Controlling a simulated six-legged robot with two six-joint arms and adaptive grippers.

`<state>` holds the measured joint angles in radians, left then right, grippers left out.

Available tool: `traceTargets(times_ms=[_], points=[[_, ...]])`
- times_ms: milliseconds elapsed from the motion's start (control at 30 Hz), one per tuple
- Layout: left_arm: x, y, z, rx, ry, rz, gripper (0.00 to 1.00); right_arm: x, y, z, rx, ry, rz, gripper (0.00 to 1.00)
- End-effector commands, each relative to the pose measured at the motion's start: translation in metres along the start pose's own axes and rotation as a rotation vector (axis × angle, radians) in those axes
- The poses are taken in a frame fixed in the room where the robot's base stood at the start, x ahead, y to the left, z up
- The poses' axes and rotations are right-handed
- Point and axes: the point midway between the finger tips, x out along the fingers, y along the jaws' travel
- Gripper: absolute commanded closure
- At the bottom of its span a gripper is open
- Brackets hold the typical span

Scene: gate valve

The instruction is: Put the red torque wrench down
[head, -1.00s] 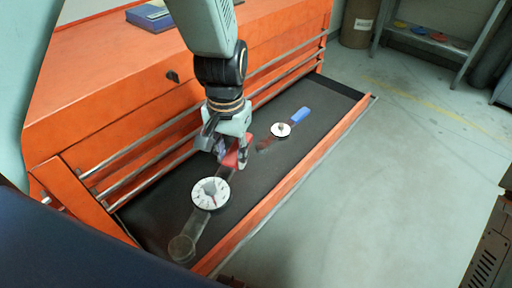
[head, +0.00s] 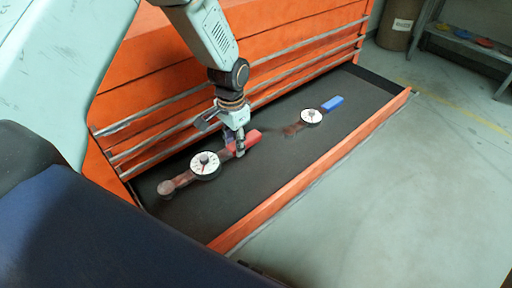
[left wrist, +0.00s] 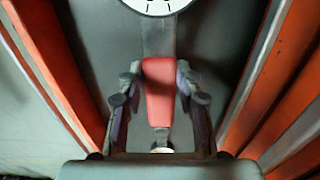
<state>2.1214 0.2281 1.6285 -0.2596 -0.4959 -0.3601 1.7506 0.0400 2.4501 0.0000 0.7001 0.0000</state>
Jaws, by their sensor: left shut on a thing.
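The red torque wrench has a red handle (head: 247,139), a white round dial (head: 205,165) and a grey-brown shaft. In the head view it is level, on or just above the black floor of the open orange drawer (head: 215,205); I cannot tell if it fully rests. My left gripper (head: 239,149) is shut on its handle from above. In the left wrist view the red handle (left wrist: 159,92) lies between the two fingers (left wrist: 158,108), with part of the dial (left wrist: 158,5) at the top edge. My right gripper is not in view.
A second torque wrench with a blue handle (head: 333,103) and white dial (head: 312,117) lies farther back in the drawer. The orange cabinet (head: 155,60) stands behind. The drawer's front rim (head: 310,175) borders clear grey floor. A brown bin (head: 399,25) stands at the far right.

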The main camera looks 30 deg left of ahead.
Motion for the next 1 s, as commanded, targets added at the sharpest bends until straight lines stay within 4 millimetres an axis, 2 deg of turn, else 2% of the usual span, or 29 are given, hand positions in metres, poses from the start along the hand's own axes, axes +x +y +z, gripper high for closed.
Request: traceTargets(times_ms=[33,200,467,700,1000], points=[[0.012,0.000,0.000,0.000,-0.001,0.000,1.00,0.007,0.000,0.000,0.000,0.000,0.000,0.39],[0.035,0.000,0.000,0.000,0.000,-0.001,1.00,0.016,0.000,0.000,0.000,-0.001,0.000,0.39],[0.048,0.000,-0.001,-0.001,0.002,-0.001,1.00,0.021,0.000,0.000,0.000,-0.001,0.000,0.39],[0.077,0.001,0.000,0.000,0.000,0.000,1.00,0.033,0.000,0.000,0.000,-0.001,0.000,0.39],[0.078,0.001,-0.001,-0.001,0.002,-0.001,1.00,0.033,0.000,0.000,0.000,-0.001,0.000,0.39]])
